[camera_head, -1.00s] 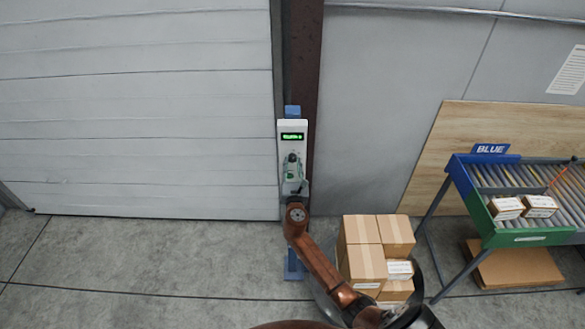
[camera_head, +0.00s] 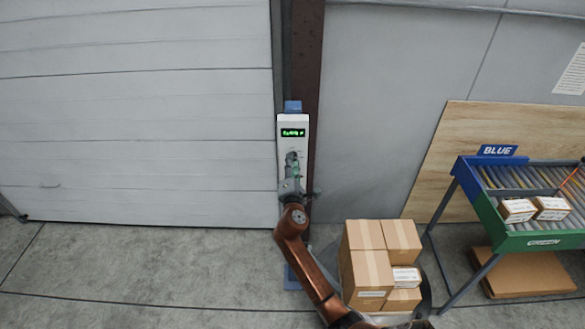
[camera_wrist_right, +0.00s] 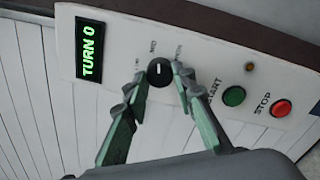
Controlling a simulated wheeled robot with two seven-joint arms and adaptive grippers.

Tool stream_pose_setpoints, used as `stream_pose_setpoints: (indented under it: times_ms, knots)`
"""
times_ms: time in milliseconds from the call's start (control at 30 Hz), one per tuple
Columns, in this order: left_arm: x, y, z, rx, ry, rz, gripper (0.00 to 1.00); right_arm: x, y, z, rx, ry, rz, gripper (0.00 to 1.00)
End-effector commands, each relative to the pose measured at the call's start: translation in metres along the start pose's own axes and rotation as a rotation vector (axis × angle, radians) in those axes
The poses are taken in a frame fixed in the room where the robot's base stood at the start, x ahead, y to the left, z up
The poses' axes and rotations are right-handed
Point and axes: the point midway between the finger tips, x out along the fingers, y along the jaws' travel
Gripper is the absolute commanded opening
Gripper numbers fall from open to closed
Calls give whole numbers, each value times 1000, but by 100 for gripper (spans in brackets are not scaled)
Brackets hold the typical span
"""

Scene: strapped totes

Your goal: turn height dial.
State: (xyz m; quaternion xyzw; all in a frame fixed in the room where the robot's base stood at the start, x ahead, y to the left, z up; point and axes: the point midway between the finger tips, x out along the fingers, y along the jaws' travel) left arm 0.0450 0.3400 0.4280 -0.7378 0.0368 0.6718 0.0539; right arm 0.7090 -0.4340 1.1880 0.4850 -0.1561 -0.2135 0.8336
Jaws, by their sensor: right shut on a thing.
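The control panel (camera_head: 295,143) is a white box on the dark post, with a lit green display (camera_head: 293,132). In the right wrist view the display (camera_wrist_right: 90,49) reads "TURN 0", perhaps with more cut off. The small black round dial (camera_wrist_right: 159,72) carries a white mark and has small labels around it. My right gripper (camera_wrist_right: 158,82) has one green-grey finger on each side of the dial and is shut on it. In the head view my right gripper (camera_head: 292,166) is in front of the panel and hides the dial. My left gripper is not in view.
A green START button (camera_wrist_right: 234,96) and a red STOP button (camera_wrist_right: 281,108) sit close to the right finger. Stacked cartons (camera_head: 372,272) stand right of my arm. A roller rack (camera_head: 520,200) with small boxes is farther right. A ribbed door (camera_head: 140,120) is at left.

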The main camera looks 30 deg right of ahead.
Motion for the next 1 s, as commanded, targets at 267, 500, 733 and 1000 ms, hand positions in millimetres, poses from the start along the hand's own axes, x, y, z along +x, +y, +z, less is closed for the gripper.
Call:
stream_pose_setpoints:
  times_ms: [267,500,733,1000]
  knots:
    - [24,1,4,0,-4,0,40,0,-4,-4,265,-13,-6,0]
    - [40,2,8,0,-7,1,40,0,-3,-4,486,-25,-9,0]
    - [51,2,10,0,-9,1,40,0,-2,-4,661,-34,-11,0]
    - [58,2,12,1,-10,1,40,0,-1,-3,793,-42,-13,0]
